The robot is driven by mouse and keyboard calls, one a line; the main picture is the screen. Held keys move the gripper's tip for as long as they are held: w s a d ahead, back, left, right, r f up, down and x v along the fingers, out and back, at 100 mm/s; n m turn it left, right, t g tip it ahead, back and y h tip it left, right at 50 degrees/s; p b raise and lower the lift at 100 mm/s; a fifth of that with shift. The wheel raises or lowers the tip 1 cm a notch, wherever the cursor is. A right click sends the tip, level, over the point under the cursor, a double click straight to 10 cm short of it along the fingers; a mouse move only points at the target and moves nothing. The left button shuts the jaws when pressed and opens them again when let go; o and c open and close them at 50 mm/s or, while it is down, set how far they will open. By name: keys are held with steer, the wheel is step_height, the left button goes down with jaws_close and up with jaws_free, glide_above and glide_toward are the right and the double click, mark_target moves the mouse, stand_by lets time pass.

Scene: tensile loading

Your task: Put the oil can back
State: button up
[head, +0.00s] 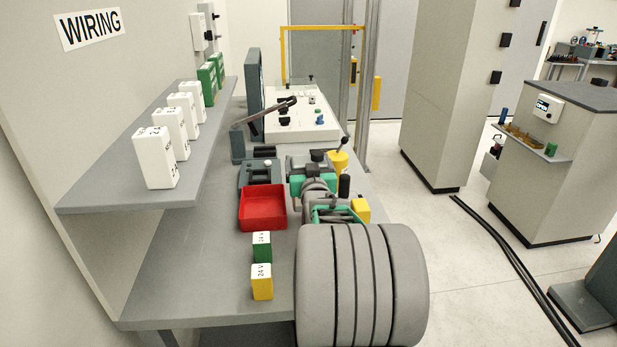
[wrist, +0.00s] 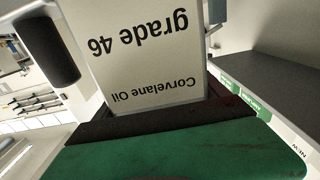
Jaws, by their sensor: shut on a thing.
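The oil can (wrist: 142,60) fills the middle of the wrist view. Its pale face carries upside-down lettering, "Corvelane Oil" and "grade 46". My gripper (wrist: 165,122) is shut on it; a dark jaw edge and green part lie across the face's near end. In the head view my arm reaches over the bench and hides most of the gripper. A yellow funnel-shaped thing (head: 338,162) with a black ball-ended lever shows just beyond the wrist; I cannot tell whether it belongs to the can. The can's base and what lies under it are hidden.
A red tray (head: 262,224) lies on the grey bench (head: 205,270), left of my arm. A green block (head: 262,247) and a yellow block (head: 262,283) stand in front of it. A wall shelf (head: 105,194) holds white and green boxes. A pale panel (head: 300,125) stands behind.

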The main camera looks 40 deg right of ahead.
steer(key=shift+f, duration=1.55)
steer(key=shift+f, duration=0.2)
steer(key=o, duration=1.6)
steer(key=shift+f, duration=0.2)
steer(key=o, duration=0.4)
steer(key=shift+c, duration=0.2)
steer(key=shift+r, duration=0.1)
